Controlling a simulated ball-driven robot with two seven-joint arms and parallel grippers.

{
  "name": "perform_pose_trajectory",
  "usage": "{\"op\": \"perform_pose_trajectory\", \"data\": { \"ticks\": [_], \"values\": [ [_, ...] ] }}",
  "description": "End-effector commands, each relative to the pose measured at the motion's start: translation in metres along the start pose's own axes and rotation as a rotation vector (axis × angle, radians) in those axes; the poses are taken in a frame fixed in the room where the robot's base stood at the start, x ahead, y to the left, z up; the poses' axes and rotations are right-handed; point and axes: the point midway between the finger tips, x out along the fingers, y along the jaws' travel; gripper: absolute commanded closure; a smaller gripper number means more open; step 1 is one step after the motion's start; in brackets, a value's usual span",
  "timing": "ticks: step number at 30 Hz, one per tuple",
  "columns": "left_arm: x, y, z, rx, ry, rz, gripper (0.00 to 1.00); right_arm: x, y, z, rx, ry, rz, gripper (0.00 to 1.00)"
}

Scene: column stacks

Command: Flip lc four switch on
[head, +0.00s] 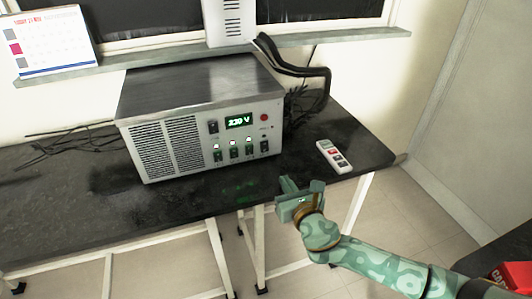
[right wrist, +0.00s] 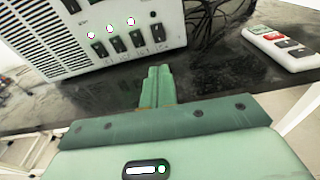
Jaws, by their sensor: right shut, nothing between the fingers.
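A grey metal power box (head: 155,187) stands on the dark table, with a row of small dark switches low on the right of its front. The fourth, rightmost switch (head: 265,147) has an unlit lamp above it; the other three have lit lamps. This switch also shows in the right wrist view (right wrist: 158,33). My right gripper (head: 287,185) is in front of the table edge, below and to the right of the switches, apart from them. In the right wrist view its fingers (right wrist: 158,72) are shut and empty, pointing toward the box. My left gripper is out of view.
A white remote-like strip with coloured buttons (head: 334,157) lies on the table (head: 70,220) right of the box. Black cables (head: 300,71) run behind the box. The box also has a green display (head: 239,121) and a red button (head: 264,117). The table front is clear.

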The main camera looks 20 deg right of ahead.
Motion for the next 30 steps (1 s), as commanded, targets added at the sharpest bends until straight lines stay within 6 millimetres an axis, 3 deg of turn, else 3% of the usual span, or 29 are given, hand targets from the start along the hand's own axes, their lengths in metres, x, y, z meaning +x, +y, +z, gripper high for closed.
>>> {"op": "perform_pose_trajectory", "data": {
  "ticks": [4, 16, 20, 30],
  "values": [
    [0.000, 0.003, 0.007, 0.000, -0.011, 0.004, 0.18, 0.000, -0.001, 0.000, -0.035, 0.001, -0.003, 1.00],
    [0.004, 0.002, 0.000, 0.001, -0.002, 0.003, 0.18, 0.009, -0.001, -0.002, -0.031, 0.002, -0.003, 1.00],
    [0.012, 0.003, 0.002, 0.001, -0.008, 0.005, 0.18, 0.029, -0.001, -0.003, -0.031, 0.001, -0.004, 1.00],
    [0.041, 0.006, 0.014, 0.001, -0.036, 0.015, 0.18, 0.102, -0.001, -0.006, -0.030, 0.003, -0.003, 1.00]
  ]
}}
